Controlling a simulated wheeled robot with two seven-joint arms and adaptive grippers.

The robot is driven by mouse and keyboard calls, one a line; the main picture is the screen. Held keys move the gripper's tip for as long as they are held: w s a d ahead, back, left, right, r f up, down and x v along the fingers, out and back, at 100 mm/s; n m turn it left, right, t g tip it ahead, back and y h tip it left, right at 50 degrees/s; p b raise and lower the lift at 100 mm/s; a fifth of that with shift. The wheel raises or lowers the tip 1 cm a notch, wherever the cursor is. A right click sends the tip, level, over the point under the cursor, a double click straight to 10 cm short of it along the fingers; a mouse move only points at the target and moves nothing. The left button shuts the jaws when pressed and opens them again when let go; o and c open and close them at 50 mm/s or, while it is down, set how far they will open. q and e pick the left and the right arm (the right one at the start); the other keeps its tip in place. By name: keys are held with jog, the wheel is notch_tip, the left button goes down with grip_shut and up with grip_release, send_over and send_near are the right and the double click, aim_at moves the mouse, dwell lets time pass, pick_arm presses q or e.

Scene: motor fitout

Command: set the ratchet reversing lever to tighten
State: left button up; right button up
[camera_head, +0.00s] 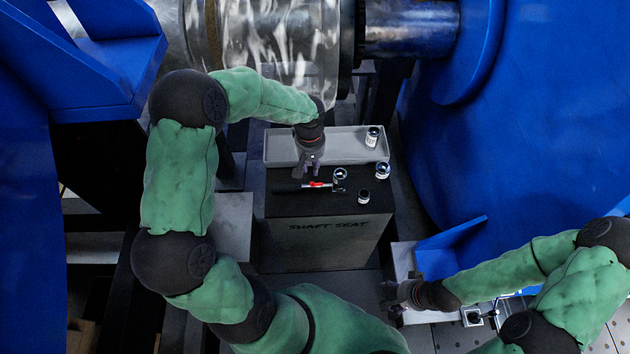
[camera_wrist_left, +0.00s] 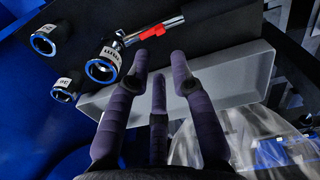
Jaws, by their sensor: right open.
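The ratchet, with a red band (camera_head: 317,184) and a silver head end, lies on the black top of the "SHAFT SEAT" block (camera_head: 325,212). The red band also shows in the left wrist view (camera_wrist_left: 160,29). The reversing lever is too small to make out. My left gripper (camera_head: 308,170) is just behind the ratchet in the head view, fingers pointing down toward it. In the left wrist view its purple fingers (camera_wrist_left: 160,62) are spread and empty, short of the ratchet. My right gripper (camera_head: 391,300) is open and empty at lower right, away from the block.
Several sockets stand around the ratchet head, including one at the front (camera_head: 364,197) and one at the right (camera_head: 383,171). A large clear-wrapped shaft (camera_head: 270,40) and blue housings surround the block.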

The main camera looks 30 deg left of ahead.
aim_at(312, 183)
pick_arm(q)
notch_tip(312, 183, down, 8)
jog(key=shift+d+f+b, duration=0.1)
jog(key=shift+f+b, duration=0.15)
jog(key=shift+b, duration=0.9)
jog(key=shift+c, duration=0.3)
grip_shut()
